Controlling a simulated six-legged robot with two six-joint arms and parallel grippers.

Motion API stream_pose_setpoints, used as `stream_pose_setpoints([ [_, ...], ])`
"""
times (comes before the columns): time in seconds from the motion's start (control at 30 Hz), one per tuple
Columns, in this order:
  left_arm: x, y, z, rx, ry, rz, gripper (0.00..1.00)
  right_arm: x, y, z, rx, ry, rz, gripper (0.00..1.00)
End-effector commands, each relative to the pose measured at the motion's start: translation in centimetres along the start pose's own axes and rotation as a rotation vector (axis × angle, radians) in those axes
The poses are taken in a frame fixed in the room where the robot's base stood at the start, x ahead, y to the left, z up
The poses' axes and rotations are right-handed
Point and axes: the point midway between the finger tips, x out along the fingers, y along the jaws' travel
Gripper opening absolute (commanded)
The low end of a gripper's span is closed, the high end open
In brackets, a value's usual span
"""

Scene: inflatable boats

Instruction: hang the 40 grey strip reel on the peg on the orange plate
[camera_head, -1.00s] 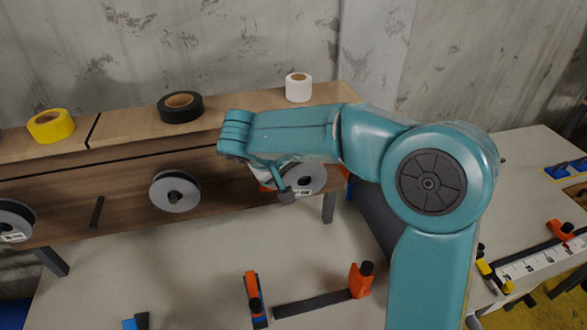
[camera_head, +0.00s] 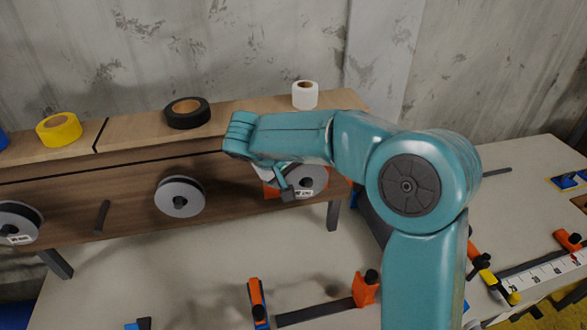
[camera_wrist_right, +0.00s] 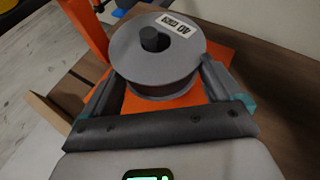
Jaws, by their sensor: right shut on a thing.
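The grey strip reel (camera_wrist_right: 165,62), with a white label reading 40, sits between the two fingers of my right gripper (camera_wrist_right: 168,82), which is shut on it. The dark round end of the peg (camera_wrist_right: 153,38) sticks out through the middle of the reel, so the reel is around the peg. The orange plate (camera_wrist_right: 190,97) shows behind the reel. In the head view the reel (camera_head: 314,178) is at the right end of the wooden board, partly covered by my right gripper (camera_head: 286,188), with the orange plate (camera_head: 270,189) beside it. My left gripper is not in view.
Another reel (camera_head: 181,197) hangs mid-board, and one (camera_head: 16,224) at the left; a bare peg (camera_head: 102,215) stands between them. Yellow (camera_head: 58,130), black (camera_head: 187,114) and white (camera_head: 305,95) tape rolls sit on the shelf. Orange clamps (camera_head: 366,289) stand on the table.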

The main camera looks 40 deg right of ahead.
Motion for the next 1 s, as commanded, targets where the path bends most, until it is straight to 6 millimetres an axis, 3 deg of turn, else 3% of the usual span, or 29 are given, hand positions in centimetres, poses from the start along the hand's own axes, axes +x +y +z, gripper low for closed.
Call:
stream_pose_setpoints([
  [0.23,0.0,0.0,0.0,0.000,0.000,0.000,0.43,-0.1,0.1,0.0,0.001,0.001,0.001,0.41],
  [0.27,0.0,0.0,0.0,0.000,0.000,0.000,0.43,-0.1,0.1,0.0,0.001,0.001,0.001,0.99],
  [0.53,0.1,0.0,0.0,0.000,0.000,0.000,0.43,-0.1,0.0,0.0,0.000,0.001,0.000,1.00],
  [0.67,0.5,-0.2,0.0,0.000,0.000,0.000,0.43,-1.5,-0.1,-0.1,0.001,0.005,0.000,1.00],
  [1.0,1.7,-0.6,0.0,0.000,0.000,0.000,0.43,-10.2,-0.2,-0.1,0.001,0.008,-0.003,1.00],
])
